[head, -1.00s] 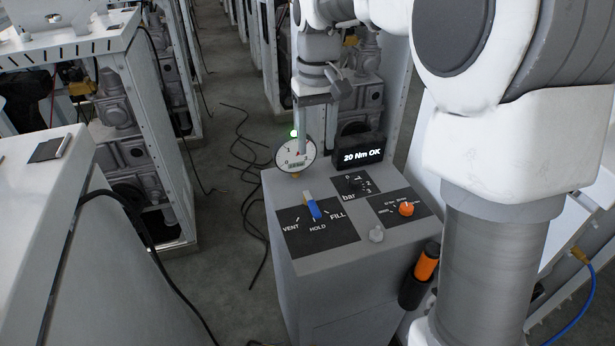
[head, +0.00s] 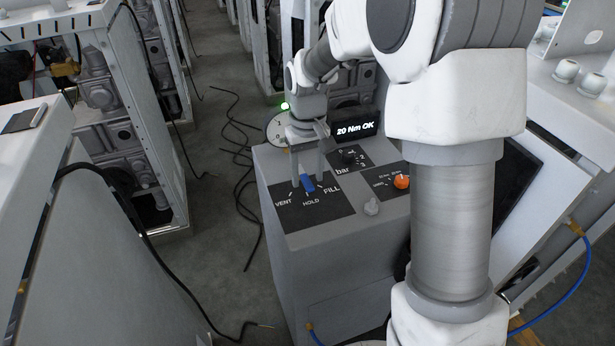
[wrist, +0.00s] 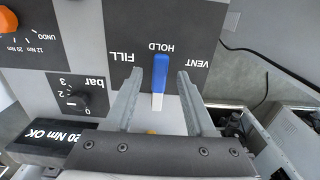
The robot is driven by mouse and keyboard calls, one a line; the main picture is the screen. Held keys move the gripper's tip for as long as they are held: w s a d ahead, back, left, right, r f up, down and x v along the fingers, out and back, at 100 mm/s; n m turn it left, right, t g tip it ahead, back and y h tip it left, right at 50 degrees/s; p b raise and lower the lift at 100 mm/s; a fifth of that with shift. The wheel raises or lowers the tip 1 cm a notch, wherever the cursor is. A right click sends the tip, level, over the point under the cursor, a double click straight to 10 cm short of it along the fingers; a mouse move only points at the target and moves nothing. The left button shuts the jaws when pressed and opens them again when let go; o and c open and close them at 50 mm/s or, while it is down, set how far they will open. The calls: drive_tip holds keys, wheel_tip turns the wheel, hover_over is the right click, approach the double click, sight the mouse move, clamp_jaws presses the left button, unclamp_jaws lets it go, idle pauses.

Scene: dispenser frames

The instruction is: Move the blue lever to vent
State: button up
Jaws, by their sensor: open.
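The blue lever (head: 308,183) is on a black panel (head: 315,218) on top of the grey cabinet, with VENT on the left, HOLD in the middle and FILL on the right in the head view. In the wrist view the lever (wrist: 160,72) points at HOLD; VENT lies to the right there. My gripper (head: 307,179) is open, pointing down, with a finger on each side of the lever. In the wrist view, gaps show between the lever and both fingers of my gripper (wrist: 159,77).
The display (head: 356,128) reads 20 Nm OK.

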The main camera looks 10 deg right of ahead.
drive_tip(key=shift+f, duration=0.35)
clamp_jaws()
drive_tip(key=shift+r, duration=0.1)
idle(1.1)
